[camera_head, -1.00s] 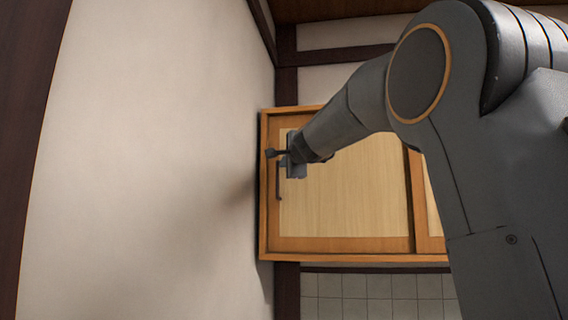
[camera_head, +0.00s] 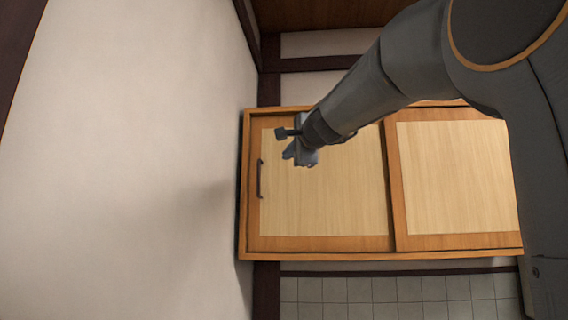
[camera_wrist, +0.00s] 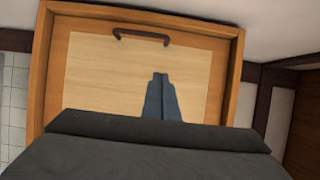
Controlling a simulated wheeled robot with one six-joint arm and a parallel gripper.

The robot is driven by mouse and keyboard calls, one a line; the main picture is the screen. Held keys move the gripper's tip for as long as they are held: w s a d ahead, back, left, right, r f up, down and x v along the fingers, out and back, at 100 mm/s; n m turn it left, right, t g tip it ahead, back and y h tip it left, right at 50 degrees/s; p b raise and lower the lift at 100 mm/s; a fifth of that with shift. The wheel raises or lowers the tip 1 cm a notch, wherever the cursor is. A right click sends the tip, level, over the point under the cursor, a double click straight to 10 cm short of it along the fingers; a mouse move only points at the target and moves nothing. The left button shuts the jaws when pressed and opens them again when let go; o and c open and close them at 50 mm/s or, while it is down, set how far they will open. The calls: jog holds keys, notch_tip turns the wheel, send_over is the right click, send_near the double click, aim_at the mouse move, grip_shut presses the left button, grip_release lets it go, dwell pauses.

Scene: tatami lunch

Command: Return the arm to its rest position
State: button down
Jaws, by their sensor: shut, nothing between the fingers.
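My gripper (camera_head: 287,154) is at the end of my grey arm, in front of the left door of a wooden wall cabinet. In the wrist view my gripper (camera_wrist: 159,76) is shut, its two fingers together with nothing between them. The dark door handle (camera_head: 260,179) stands to the left of my gripper, apart from it. In the wrist view the handle (camera_wrist: 141,36) shows beyond the fingertips, with bare door panel between.
The cabinet (camera_head: 320,254) has two light panelled doors with orange-brown frames; my arm covers part of the right one (camera_head: 458,180). A plain pale wall (camera_head: 140,160) stands close on the left. Grey tiles (camera_head: 390,292) lie below the cabinet.

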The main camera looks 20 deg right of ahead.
jog(key=s+a+f+n+g, duration=0.1)
jog(key=a+f+n+g, duration=0.15)
jog(key=f, duration=1.25)
jog(key=s+a+f+n+g+y, duration=0.1)
jog(key=s+a+f+n+g, duration=0.2)
jog(key=f, duration=1.1)
jog(key=a+f+n+g, duration=0.1)
jog(key=f+n+g, duration=0.25)
jog(key=f, duration=1.15)
jog(key=s+a+f+n+g, duration=0.2)
jog(key=s+f+n+g, duration=0.1)
jog(key=s+f, duration=0.9)
jog(key=s+a+f+n+g, duration=0.1)
jog(key=s+f+n+g, duration=0.3)
jog(key=s+f, duration=0.9)
notch_tip(320, 180, down, 2)
jog(key=shift+s+a+f+n+g+b, duration=0.15)
jog(key=shift+a+f+n+g+b, duration=0.15)
jog(key=shift+n, duration=0.9)
